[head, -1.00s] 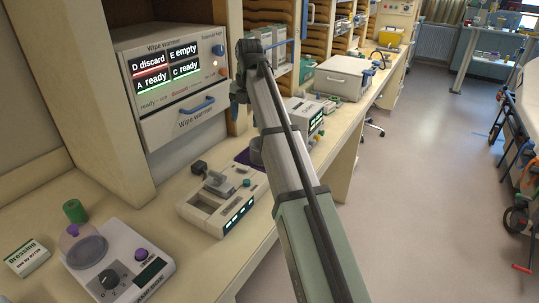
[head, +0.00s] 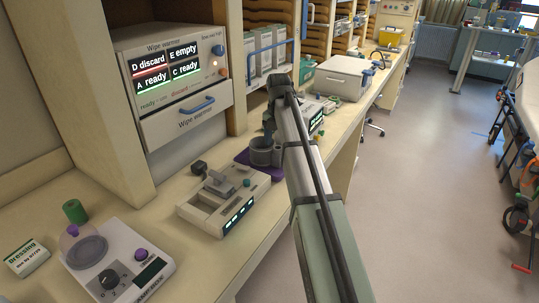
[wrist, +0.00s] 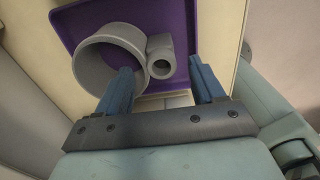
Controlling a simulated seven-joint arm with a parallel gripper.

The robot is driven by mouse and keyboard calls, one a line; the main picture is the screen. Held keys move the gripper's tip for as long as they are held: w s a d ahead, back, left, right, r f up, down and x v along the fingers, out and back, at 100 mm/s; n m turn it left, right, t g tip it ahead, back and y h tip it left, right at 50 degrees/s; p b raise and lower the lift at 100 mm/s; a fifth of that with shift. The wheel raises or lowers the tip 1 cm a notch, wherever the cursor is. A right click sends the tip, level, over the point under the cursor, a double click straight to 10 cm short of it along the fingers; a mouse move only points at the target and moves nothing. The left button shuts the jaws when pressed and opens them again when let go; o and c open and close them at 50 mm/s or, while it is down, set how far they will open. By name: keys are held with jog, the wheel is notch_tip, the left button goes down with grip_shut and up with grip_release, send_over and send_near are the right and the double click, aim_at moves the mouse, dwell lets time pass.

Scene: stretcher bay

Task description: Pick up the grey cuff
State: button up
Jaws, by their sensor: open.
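The grey cuff (head: 262,156) is a wide round ring that sits on a purple tray (head: 243,157) on the bench, left of my arm in the head view. In the wrist view the cuff (wrist: 88,70) has a small tube (wrist: 161,62) joined to its right side, and it lies on the purple tray (wrist: 185,22). My gripper (wrist: 160,73) is open and empty. Its left blue finger overlaps the ring's opening in the picture, and its right finger is to the right of the tube. I cannot tell the height gap. In the head view my arm hides part of the tray.
A white device (head: 222,200) with a slotted top stands in front of the tray. A wipe warmer (head: 178,85) is at the back left. A lit box (head: 316,122) is partly behind my arm, with a grey case (head: 338,78) beyond. The bench's front edge is close by.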

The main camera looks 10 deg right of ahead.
aim_at(278, 153)
jog(key=shift+s+f, duration=0.1)
jog(key=shift+f, duration=2.85)
jog(key=c, duration=1)
jog(key=shift+r, duration=0.15)
jog(key=shift+c, duration=0.2)
